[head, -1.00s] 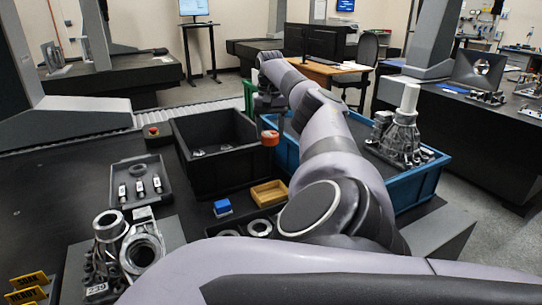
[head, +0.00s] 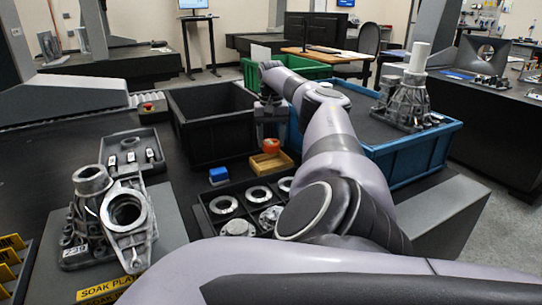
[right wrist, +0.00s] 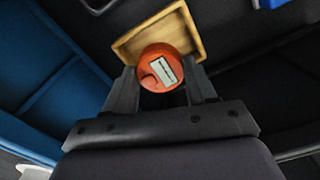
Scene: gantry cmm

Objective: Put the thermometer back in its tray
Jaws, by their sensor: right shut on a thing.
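The thermometer, a short orange-red cylinder (head: 271,146) with a pale display on its top face, is between the fingers of my right gripper (head: 270,135). The right wrist view shows it from above (right wrist: 163,68), with a finger on each side. My right gripper is shut on it. The small yellow wooden tray (head: 265,171) sits just below it in the head view. In the right wrist view the thermometer overlaps the near part of the tray (right wrist: 186,22); the tray looks empty where it shows. I cannot tell whether the two touch. My left gripper is not in view.
A black bin (head: 207,137) stands left of the tray, a blue bin (head: 400,165) with a metal casting right, and a green bin (head: 301,70) behind. A blue block (head: 219,175) and a black tray of rings (head: 206,216) lie nearby. A casting (head: 90,182) stands front left.

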